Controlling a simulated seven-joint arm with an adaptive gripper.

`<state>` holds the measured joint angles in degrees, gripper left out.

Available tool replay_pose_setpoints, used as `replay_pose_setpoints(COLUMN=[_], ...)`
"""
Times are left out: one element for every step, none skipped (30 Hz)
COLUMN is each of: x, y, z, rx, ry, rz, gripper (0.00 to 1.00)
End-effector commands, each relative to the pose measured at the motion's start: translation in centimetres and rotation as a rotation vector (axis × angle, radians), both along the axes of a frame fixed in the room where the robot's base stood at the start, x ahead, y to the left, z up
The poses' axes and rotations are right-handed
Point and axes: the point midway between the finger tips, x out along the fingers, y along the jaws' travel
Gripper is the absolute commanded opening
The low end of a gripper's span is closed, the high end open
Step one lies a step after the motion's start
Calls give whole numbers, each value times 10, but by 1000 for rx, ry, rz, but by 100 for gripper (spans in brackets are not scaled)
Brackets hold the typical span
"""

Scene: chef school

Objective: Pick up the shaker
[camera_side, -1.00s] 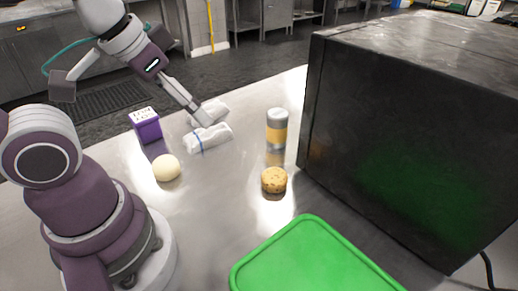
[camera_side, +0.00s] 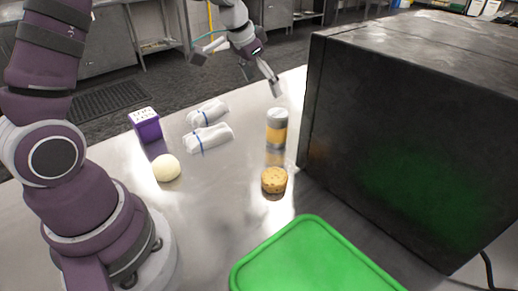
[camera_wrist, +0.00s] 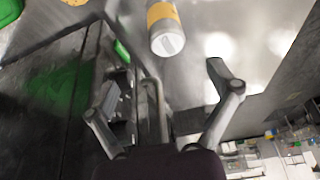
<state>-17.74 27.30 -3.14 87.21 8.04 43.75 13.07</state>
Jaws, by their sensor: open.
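The shaker (camera_side: 277,129) is a small cylinder with a grey-white top and a yellow band. It stands upright on the metal table, left of the big dark box. In the wrist view the shaker (camera_wrist: 164,28) shows at the top, ahead of the fingers and apart from them. My gripper (camera_side: 274,88) is behind and above the shaker in the side view, near the table's far edge. In the wrist view my gripper (camera_wrist: 165,95) has its fingers spread wide with nothing between them.
A large dark box (camera_side: 410,140) stands close right of the shaker. A round brown-yellow item (camera_side: 274,180) lies in front of it, with a green lid (camera_side: 310,260) nearer. White rolled cloths (camera_side: 209,138), a pale ball (camera_side: 166,168) and a purple box (camera_side: 146,124) are left.

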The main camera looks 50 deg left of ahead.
Motion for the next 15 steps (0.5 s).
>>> replay_pose_setpoints(x=[4,6,9,11,14,16,19,21,23,25,26,28,31,34,38], y=[3,4,4,4,4,4,4,3,3,3,3,3,4,4,4], z=[-6,-9,-15,-22,-27,-35,-40,-45,-50,-52,-56,-60,-65,-69,-76], rx=[-4,-5,-6,-6,-6,-6,-5,-6,-6,-5,-6,-6,-6,-6,-5], ry=[3,3,4,8,7,8,6,8,5,4,5,4,5,5,5], rz=[0,0,0,-2,-2,-2,-1,-2,-1,-2,-1,-1,-1,-1,-1], gripper=[88,88,88,88,88,88,88,88,88,88,88,88,88,88,88])
